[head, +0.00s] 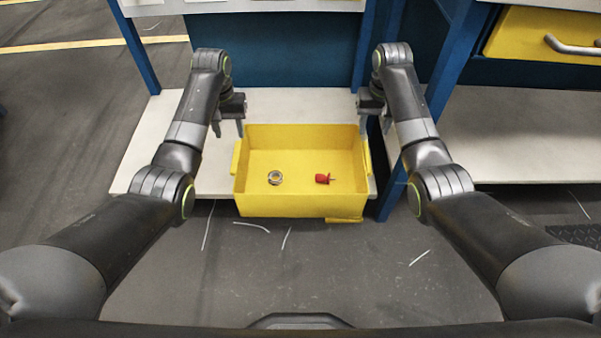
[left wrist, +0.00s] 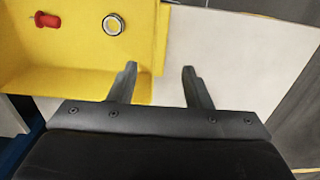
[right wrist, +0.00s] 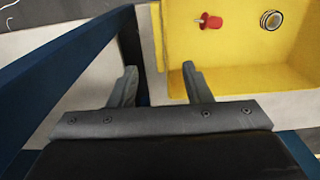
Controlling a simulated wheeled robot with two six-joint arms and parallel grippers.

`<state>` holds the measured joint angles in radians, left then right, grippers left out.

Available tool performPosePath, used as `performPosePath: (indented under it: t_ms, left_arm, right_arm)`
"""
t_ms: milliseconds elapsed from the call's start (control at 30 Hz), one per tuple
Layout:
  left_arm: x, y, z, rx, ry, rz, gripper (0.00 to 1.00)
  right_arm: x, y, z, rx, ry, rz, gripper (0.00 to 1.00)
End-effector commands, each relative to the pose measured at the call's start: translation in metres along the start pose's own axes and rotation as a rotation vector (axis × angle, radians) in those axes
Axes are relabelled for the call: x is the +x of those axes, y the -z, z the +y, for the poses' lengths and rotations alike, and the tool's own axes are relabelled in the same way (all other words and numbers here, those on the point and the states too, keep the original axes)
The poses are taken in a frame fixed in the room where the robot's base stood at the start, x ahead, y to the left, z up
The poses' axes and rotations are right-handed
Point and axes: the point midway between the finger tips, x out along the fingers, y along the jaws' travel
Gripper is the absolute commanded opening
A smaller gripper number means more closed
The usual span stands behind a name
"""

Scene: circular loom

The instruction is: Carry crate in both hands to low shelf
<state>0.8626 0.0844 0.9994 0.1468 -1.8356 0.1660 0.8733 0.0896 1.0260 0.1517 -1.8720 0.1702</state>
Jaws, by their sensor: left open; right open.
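Inside lie a metal ring (head: 275,177) and a small red piece with a thin pin (head: 323,178). My left gripper (head: 228,130) is open beside the crate's far left corner; in the left wrist view its fingers (left wrist: 158,80) are apart with nothing between them. My right gripper (head: 374,127) is open by the far right corner; in the right wrist view its fingers (right wrist: 158,80) are apart and empty. Neither visibly grips the crate.
A blue post (head: 402,170) of the bench stands close to the right of the crate and my right arm. Another pale shelf (head: 520,135) and a yellow drawer (head: 545,38) are at the right. The shelf is bare left of the crate.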

Motion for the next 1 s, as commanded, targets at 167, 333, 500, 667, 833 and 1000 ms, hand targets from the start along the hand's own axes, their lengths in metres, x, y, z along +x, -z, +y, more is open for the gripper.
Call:
performPosePath:
  t_ms: [167, 333, 500, 667, 833, 1000]
  left_arm:
    - [0.038, -0.001, 0.000, 0.001, 0.001, -0.004, 0.45]
    - [0.070, -0.001, -0.001, 0.000, 0.002, -0.004, 0.45]
    - [0.095, -0.001, 0.000, 0.000, 0.001, -0.003, 0.45]
    - [0.112, 0.001, 0.000, 0.001, 0.001, 0.000, 0.45]
    - [0.125, 0.000, 0.000, 0.001, 0.001, 0.000, 0.45]
    - [0.131, 0.000, 0.000, 0.001, 0.001, 0.001, 0.45]
  right_arm:
    - [0.038, -0.001, -0.001, 0.000, 0.001, -0.004, 0.45]
    - [0.070, -0.001, 0.000, -0.001, 0.000, -0.004, 0.45]
    - [0.095, -0.001, 0.000, -0.001, 0.000, -0.003, 0.45]
    - [0.113, 0.000, -0.001, -0.001, 0.000, -0.002, 0.45]
    - [0.125, 0.000, -0.001, -0.001, 0.000, -0.001, 0.45]
    - [0.131, 0.000, -0.001, -0.001, 0.001, 0.000, 0.45]
